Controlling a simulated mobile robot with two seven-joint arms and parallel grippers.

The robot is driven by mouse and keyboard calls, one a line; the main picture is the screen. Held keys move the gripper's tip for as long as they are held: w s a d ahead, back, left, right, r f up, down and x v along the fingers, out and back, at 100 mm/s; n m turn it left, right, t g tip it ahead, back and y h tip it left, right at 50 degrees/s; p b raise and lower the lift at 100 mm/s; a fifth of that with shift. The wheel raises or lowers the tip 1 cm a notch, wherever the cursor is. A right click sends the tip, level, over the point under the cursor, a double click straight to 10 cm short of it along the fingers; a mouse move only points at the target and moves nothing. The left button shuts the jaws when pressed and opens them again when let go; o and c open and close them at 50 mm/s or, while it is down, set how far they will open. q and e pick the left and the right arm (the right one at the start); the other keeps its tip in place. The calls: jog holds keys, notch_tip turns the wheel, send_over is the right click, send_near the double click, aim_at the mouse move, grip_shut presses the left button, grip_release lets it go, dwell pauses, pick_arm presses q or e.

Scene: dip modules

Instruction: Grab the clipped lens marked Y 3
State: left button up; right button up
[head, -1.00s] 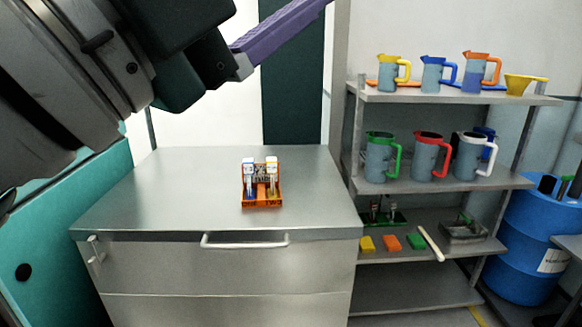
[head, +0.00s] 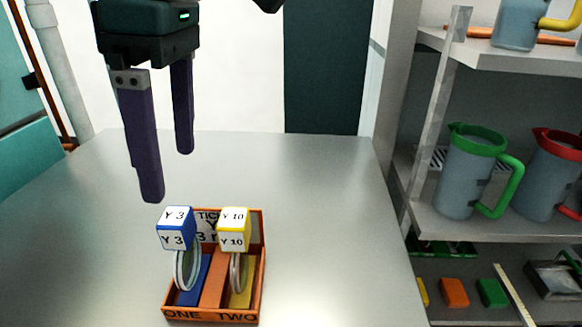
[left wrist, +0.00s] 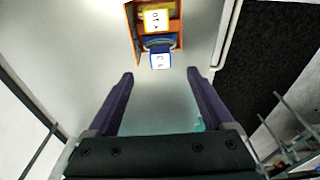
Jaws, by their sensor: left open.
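The clipped lens marked Y 3 (head: 175,229) has a blue and white block on top and a round clear lens below. It stands upright in the left compartment, marked ONE, of an orange box (head: 213,316). A lens with a yellow block marked Y 10 (head: 233,229) stands in the right compartment, marked TWO. My left gripper (head: 168,176) points down, open and empty, above the metal top, behind and a little left of the Y 3 block. In the left wrist view the Y 3 block (left wrist: 160,60) lies ahead of and between the fingertips (left wrist: 160,76), apart from them. My right gripper is not in view.
The box stands on a metal cabinet top (head: 90,230) with clear room around it. A label card stands at the box's back. A shelf rack (head: 480,240) with jugs, including a green-handled jug (head: 470,170), stands to the right.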

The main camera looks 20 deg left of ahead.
aim_at(175, 216)
pick_arm(q)
jog(key=f, duration=0.2)
jog(key=a+f, duration=0.1)
jog(key=f, duration=0.1)
jog(key=shift+s+f, duration=0.1)
jog(key=shift+s, duration=0.2)
jog(key=f+p, duration=0.1)
jog(key=f, duration=0.1)
jog(key=f+p, duration=0.1)
jog(key=f, duration=0.2)
jog(key=shift+a+f, duration=0.2)
jog(key=shift+f, duration=0.15)
grip_shut()
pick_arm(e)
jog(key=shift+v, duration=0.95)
